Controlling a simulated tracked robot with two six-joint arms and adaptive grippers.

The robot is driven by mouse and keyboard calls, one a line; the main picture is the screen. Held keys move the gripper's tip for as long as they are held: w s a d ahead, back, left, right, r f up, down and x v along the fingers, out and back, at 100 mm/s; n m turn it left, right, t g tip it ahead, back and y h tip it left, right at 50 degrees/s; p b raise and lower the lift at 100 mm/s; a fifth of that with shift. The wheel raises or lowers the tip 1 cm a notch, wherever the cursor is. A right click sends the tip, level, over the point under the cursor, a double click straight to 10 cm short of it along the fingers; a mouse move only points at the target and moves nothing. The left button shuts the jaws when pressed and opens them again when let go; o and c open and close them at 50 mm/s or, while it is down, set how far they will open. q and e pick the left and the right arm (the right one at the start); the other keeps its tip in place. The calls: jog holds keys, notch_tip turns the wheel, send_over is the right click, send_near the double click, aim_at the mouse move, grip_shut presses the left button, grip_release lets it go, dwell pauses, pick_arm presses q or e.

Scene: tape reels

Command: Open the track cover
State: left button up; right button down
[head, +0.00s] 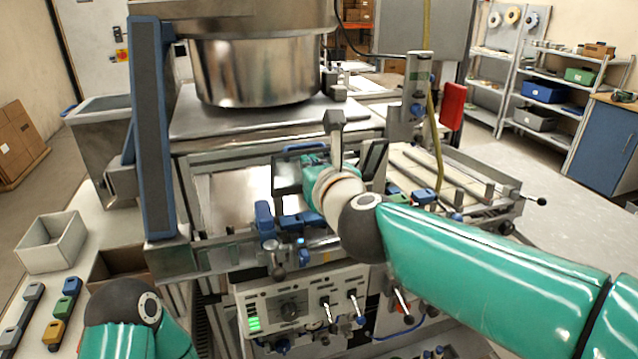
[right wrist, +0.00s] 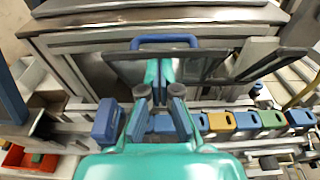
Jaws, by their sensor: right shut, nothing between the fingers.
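The track cover (right wrist: 120,68) appears as a shiny panel with a dark edge and a blue handle (right wrist: 165,42) in the right wrist view. In the head view its blue handle (head: 303,147) shows just behind my right gripper (head: 308,160); my arm hides part of the cover. In the right wrist view my right gripper (right wrist: 159,92) is shut and empty, pointing at the panel below the handle. Whether it touches the panel I cannot tell. Of my left arm only links show at the lower left; its gripper is out of view.
A row of blue, yellow and green blocks (right wrist: 245,121) runs along the rail beside my right gripper. A steel bowl (head: 258,70) stands above the machine's deck. A control panel (head: 300,300) with knobs and levers is below. An open grey bin (head: 50,245) stands left.

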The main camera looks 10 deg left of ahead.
aim_at(300, 145)
jog(key=shift+w+a+r+p, duration=0.4)
jog(key=shift+w+r+p, duration=0.15)
jog(key=shift+w+r, duration=0.2)
jog(key=shift+w+a+r, duration=0.1)
jog(key=shift+w+a, duration=0.1)
jog(key=shift+w, duration=0.2)
